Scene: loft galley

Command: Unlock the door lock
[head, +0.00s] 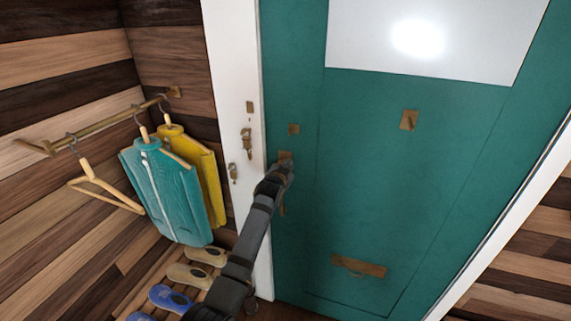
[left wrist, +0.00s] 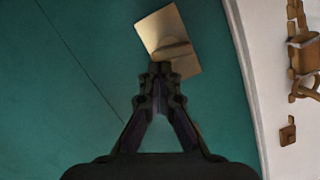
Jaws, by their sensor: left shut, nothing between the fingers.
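The teal door (head: 400,180) is closed in its white frame. Near its left edge is a brass lock plate (head: 285,155), partly covered by my left gripper (head: 283,172). In the left wrist view, a square brass plate (left wrist: 158,28) with a raised turn piece (left wrist: 176,50) sits just beyond the fingertips. My left gripper also shows there (left wrist: 160,70), its fingertips shut together with nothing between them. They overlap the plate's lower edge; I cannot tell if they touch the turn piece. A smaller brass plate (head: 293,129) sits above on the door. My right gripper is not in view.
Brass fittings (head: 246,142) are on the white frame (head: 232,60) left of the door; they also show at the right of the left wrist view (left wrist: 305,55). A rail with hanging jackets (head: 168,190) and a rack of shoes (head: 190,274) stand at the left.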

